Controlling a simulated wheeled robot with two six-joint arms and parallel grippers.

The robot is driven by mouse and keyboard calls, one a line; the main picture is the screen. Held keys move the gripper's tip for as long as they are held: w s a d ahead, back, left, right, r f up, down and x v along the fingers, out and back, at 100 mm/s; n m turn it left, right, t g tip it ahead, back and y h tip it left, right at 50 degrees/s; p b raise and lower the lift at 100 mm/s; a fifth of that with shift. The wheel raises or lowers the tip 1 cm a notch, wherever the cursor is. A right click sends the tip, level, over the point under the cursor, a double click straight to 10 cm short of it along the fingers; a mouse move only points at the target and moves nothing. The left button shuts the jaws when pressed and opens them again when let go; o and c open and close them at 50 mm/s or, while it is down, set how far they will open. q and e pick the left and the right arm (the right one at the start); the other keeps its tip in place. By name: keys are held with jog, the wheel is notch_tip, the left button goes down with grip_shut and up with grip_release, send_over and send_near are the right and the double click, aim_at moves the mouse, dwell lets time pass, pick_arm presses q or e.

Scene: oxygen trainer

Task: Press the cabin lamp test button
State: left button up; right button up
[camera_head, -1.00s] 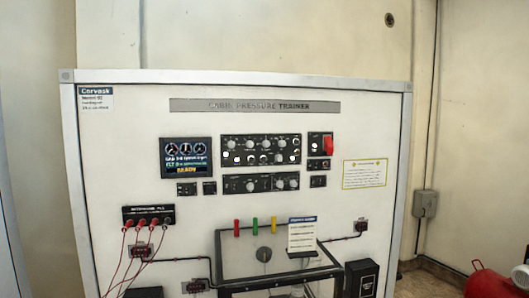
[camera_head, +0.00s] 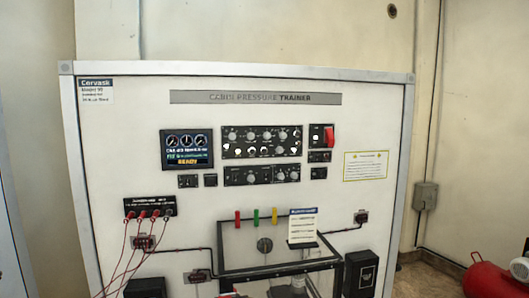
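The cabin pressure trainer is a white upright panel (camera_head: 130,135) facing me. A black control module (camera_head: 261,142) with several knobs and small white buttons sits at its upper middle, with a smaller knob module (camera_head: 261,175) below. Small black modules (camera_head: 319,156) sit under a red guarded switch (camera_head: 329,136) at the right, and others (camera_head: 188,181) sit under the lit display (camera_head: 187,149). The display reads "READY". Labels are too small to read, so I cannot tell which control is the cabin lamp test button. Neither gripper is in view.
A clear-fronted box (camera_head: 240,245) with a dark frame stands out at the panel's lower middle, with a white card (camera_head: 302,228) at its top. Red leads (camera_head: 128,243) hang at lower left. A red tank (camera_head: 489,279) lies on the floor at right.

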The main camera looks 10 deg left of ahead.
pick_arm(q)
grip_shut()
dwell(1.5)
